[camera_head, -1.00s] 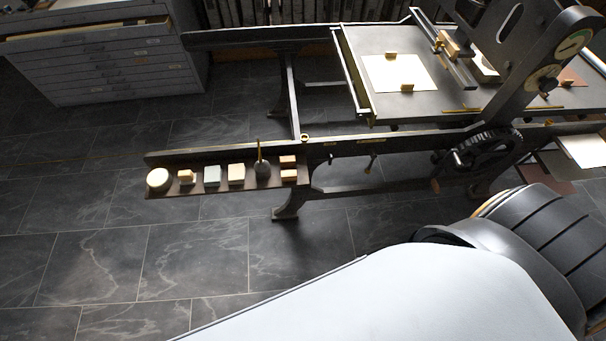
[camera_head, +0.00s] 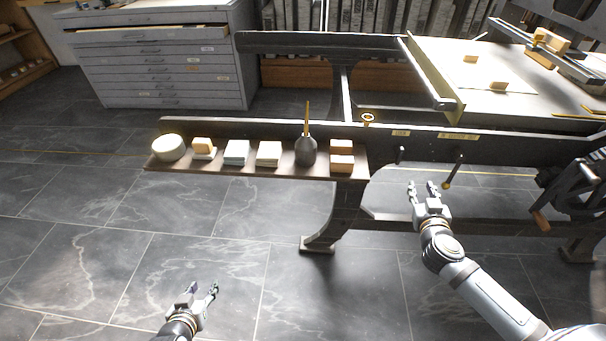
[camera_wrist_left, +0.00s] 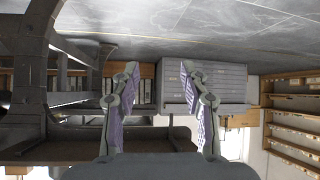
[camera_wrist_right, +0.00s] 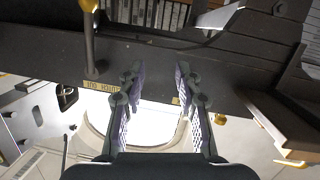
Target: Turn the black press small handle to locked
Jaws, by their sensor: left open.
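The press's side rail (camera_head: 280,131) carries two black handles in the head view. The small handle (camera_head: 401,154) is short and hangs down near a brass label. A longer handle (camera_head: 455,171) with a brass knob hangs to its right; it also shows in the right wrist view (camera_wrist_right: 89,45). My right gripper (camera_head: 422,187) is open and empty, just below and right of the small handle; its fingers (camera_wrist_right: 155,85) show apart in the right wrist view. There I cannot make out the small handle. My left gripper (camera_head: 203,288) is open and empty over the floor (camera_wrist_left: 158,80).
A crank wheel (camera_head: 580,190) stands at the right. Drawers (camera_head: 160,75) stand behind. The floor in front is clear.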

